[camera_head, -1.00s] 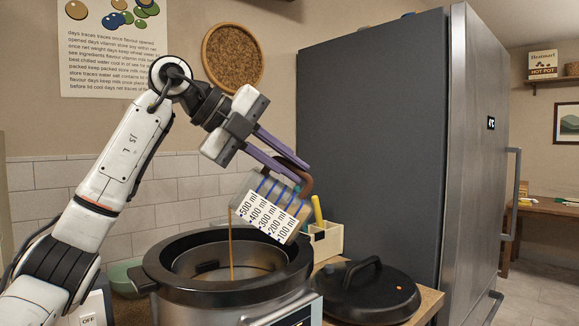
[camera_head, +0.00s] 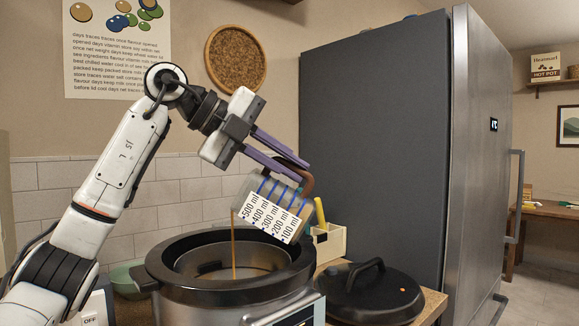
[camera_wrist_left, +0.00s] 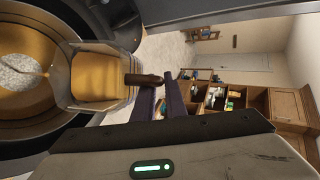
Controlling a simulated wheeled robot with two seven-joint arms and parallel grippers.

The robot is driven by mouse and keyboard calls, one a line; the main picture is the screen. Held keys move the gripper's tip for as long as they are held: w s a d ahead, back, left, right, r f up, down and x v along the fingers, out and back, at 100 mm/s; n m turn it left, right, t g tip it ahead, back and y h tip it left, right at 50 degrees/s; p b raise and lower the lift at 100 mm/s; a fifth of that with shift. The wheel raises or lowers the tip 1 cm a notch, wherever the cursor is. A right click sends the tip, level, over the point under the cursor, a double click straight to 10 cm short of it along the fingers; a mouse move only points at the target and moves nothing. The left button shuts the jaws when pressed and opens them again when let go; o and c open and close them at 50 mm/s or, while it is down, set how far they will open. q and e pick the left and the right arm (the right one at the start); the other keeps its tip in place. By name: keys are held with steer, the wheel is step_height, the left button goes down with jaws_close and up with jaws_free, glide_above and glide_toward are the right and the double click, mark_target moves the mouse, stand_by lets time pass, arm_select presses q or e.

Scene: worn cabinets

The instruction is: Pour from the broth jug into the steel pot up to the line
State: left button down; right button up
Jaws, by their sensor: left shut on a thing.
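The clear broth jug (camera_head: 272,206), with a white scale in ml, is tipped with its mouth down to the left above the steel pot (camera_head: 225,293). A thin brown stream (camera_head: 233,248) falls from it into the pot. My left gripper (camera_head: 302,172) is shut on the jug's brown handle (camera_head: 307,183). In the left wrist view, amber broth shows inside the jug (camera_wrist_left: 100,78). The pot's inside there holds amber broth around a pale speckled patch (camera_wrist_left: 20,73). I cannot make out a fill line in the pot. My right gripper is out of view.
A black lid (camera_head: 368,292) lies on the counter right of the pot. A green bowl (camera_head: 124,274) is left of the pot. A tall grey fridge (camera_head: 375,150) closes off the right side.

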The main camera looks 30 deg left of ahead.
arm_select(q)
steer(key=shift+s+a+h+b, duration=0.15)
steer(key=shift+a+h+b, duration=0.15)
steer(key=shift+b, duration=0.2)
stand_by(0.6)
steer(key=shift+s+a+f+t+h+b, duration=0.2)
steer(key=shift+a+t+h+b, duration=0.25)
steer(key=shift+b, duration=0.3)
stand_by(1.4)
steer(key=shift+d, duration=0.1)
